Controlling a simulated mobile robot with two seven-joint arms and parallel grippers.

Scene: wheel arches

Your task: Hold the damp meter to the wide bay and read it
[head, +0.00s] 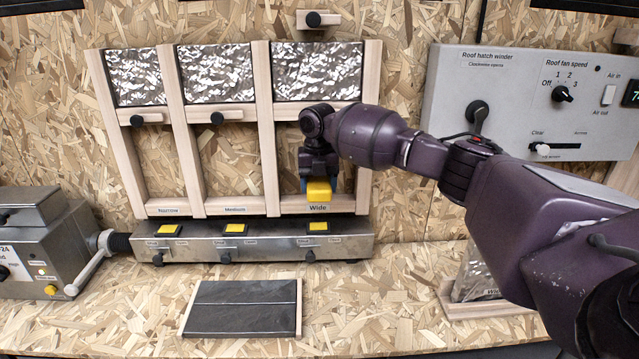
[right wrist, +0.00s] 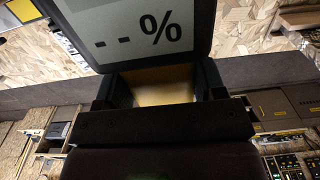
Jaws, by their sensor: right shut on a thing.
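The damp meter (head: 319,191) is a yellow block in front of the lower part of the wide bay (head: 289,160), just above the label "Wide". My right gripper (head: 319,174) is shut on it. In the right wrist view the meter's grey display (right wrist: 140,30) reads "-- %", with no number. I cannot tell whether the meter touches the bay's back board. The wide bay is the right one of three in a pale wooden frame, with crinkled silver foil in its upper part and bare chipboard below. My arm hides part of its right side. My left gripper is not in view.
A metal box (head: 200,247) with yellow pads runs below the bays. A dark slab (head: 243,307) lies on the bench. A control panel (head: 520,100) is behind my right arm. A grey machine (head: 40,255) with a handle stands left. A foil piece (head: 470,285) is partly hidden.

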